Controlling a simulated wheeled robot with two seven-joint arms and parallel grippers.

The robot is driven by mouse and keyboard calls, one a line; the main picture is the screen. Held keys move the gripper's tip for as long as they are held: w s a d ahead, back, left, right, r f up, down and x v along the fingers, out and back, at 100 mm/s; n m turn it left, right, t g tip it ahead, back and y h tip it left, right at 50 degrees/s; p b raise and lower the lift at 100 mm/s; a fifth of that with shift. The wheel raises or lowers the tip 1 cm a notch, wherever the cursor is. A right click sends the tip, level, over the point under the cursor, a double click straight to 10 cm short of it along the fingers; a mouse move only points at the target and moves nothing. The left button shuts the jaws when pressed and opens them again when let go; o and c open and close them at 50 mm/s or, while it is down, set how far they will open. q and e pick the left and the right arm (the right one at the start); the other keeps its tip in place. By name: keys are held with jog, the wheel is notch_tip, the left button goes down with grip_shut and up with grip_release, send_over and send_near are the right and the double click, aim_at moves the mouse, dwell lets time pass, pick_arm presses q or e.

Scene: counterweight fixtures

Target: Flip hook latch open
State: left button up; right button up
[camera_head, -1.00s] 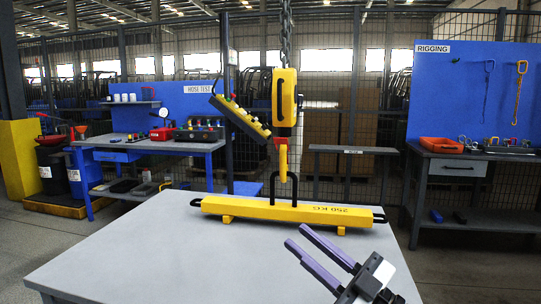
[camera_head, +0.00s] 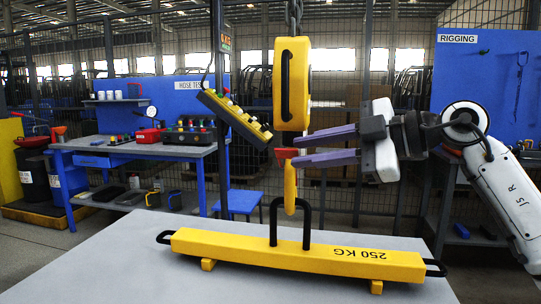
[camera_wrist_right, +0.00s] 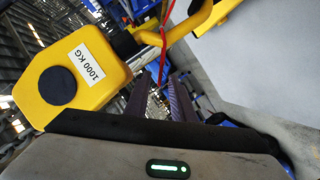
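The yellow hook (camera_head: 290,190) hangs under the yellow hoist block (camera_head: 303,85) in the head view. Its red latch (camera_head: 286,153) shows near the hook's top, at my right gripper's fingertips. My right gripper (camera_head: 285,151) comes in from the right with its two purple fingers apart. In the right wrist view the red latch (camera_wrist_right: 163,45) is a thin strip beyond and between the fingers (camera_wrist_right: 160,84); I cannot tell whether it touches them. The yellow hook (camera_wrist_right: 195,22) and the block marked 1000 KG (camera_wrist_right: 70,75) also show there. My left gripper is out of view.
A yellow 250 KG bar (camera_head: 300,255) with a black loop (camera_head: 307,225) stands on the grey table (camera_head: 120,270) below the hook. A yellow button pendant (camera_head: 235,118) hangs tilted just left of the hook. A blue rigging board (camera_head: 480,80) stands behind my right arm.

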jog(key=x, duration=0.8)
jog(key=shift+a, duration=0.2)
grip_shut()
jog(key=shift+w+d+r+p, duration=0.1)
jog(key=shift+r+p, duration=0.2)
dwell(0.8)
